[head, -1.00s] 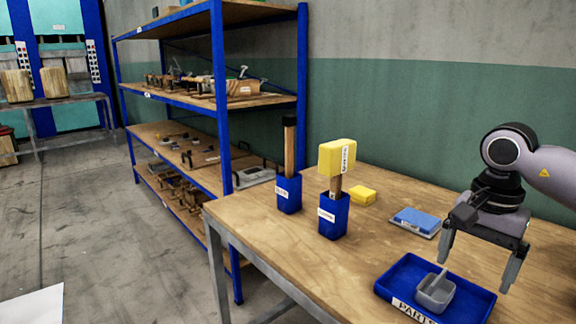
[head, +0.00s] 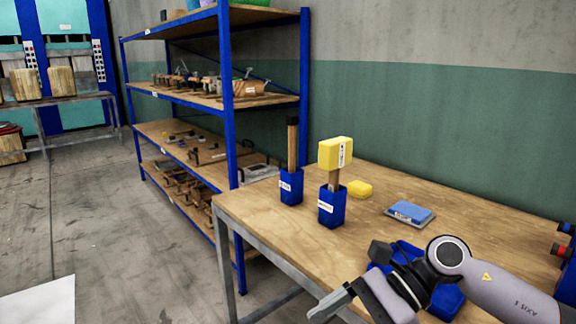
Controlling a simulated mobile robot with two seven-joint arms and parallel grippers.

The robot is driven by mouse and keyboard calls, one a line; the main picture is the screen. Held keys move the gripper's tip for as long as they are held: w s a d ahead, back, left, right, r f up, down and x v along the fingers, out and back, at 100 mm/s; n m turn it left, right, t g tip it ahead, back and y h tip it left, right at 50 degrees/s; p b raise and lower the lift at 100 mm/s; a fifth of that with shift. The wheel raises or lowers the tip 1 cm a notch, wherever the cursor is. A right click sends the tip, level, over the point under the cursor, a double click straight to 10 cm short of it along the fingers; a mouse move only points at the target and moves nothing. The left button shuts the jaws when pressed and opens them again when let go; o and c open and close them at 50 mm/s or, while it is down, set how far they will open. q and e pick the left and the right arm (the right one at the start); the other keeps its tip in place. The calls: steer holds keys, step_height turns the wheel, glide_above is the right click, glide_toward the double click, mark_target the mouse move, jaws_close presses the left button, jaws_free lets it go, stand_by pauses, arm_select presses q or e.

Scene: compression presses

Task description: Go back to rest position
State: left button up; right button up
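My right arm comes in from the lower right in the head view, and my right gripper (head: 345,312) is low over the front edge of the wooden table. One grey finger points down and left from an outer end of the palm; the other is cut off at the bottom edge. It appears open, with nothing seen in it. My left gripper is not in view. The blue parts tray (head: 447,303) lies behind my wrist and is mostly covered; the small grey container is hidden.
Two blue holders (head: 332,212) (head: 291,190) hold upright tools, one a yellow-headed mallet (head: 335,153). A blue-framed shelf (head: 231,120) stands at left. The floor (head: 110,220) is clear.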

steer(key=s+a+r+m+t+y+p, duration=0.1)
steer(key=a+r+m+t+y, duration=0.25)
steer(key=a+m+y, duration=0.55)
steer(key=w+d+f+m+t+h+p, duration=0.1)
steer(key=d+f+m+t+h, duration=0.3)
steer(key=m, duration=0.6)
steer(key=w+d+f+m+t+h, duration=0.15)
steer(key=d+m+t, duration=0.25)
steer(key=m+t, duration=0.5)
steer(key=d+f+m+t+h+p, duration=0.1)
steer(key=d+f+m+t+h, duration=0.25)
steer(key=m, duration=0.85)
steer(key=s+d+f+m+g+h, duration=0.3)
steer(key=s+d+f+m+h, duration=0.1)
steer(key=s+f+m, duration=0.3)
steer(key=s+d+f+m+g+h+p, duration=0.1)
steer(key=s+d+f+m+g+h, duration=0.2)
steer(key=f, duration=0.7)
steer(key=s+d+m+h, duration=0.2)
steer(key=s+d+m, duration=0.1)
steer(key=s+m, duration=0.1)
steer(key=shift+d+f+m, duration=0.25)
steer(key=shift+m, duration=0.45)
